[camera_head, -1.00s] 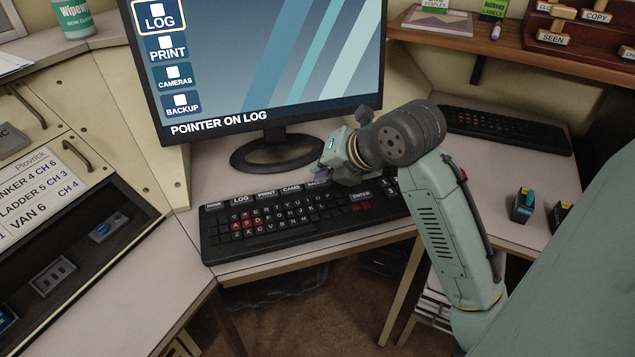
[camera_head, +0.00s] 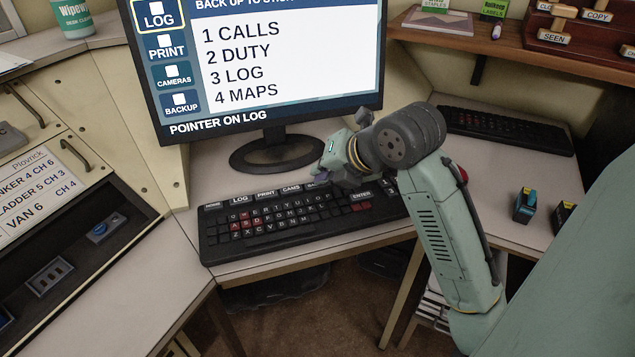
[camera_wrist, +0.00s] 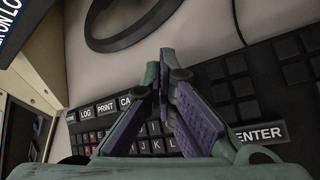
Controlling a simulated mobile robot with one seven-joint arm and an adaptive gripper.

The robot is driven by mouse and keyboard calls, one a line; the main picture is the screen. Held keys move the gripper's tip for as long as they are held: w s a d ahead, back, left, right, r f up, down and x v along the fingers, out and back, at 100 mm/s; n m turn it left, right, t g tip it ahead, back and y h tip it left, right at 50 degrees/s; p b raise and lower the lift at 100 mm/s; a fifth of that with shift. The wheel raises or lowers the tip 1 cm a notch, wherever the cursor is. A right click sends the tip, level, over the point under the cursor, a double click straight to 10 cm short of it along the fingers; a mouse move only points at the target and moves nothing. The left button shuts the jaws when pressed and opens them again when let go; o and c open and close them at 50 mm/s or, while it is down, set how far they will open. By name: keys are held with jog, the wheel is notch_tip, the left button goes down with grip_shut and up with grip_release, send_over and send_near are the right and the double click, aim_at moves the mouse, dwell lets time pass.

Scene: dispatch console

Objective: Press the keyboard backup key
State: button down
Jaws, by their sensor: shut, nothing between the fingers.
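The black keyboard (camera_head: 290,236) lies on the desk below the monitor. Its top row has white-labelled keys: HOME, LOG, PRINT, CAMS, then the backup key (camera_head: 314,185), whose label is partly covered by my gripper (camera_head: 318,173). My gripper is shut and empty, its tips close over the top row at the backup key. In the wrist view my gripper (camera_wrist: 166,62) hides that key; the CAMS key (camera_wrist: 125,101) shows just left of the fingers. I cannot tell whether the tips touch the key. The monitor (camera_head: 285,60) shows a "BACK UP TO" list: CALLS, DUTY, LOG, MAPS.
The monitor stand (camera_head: 272,155) sits just behind the keyboard. A second keyboard (camera_head: 505,130) lies on the right desk, under a shelf (camera_head: 490,42). A small dark-and-yellow item (camera_head: 524,205) stands near my arm. The desk left of the keyboard is clear.

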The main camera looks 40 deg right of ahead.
jog(key=shift+r+p, duration=0.35)
jog(key=shift+r, duration=0.4)
jog(key=shift+r+p, duration=1.45)
jog(key=shift+r, duration=1.1)
notch_tip(320, 180, up, 8)
jog(key=p, duration=0.5)
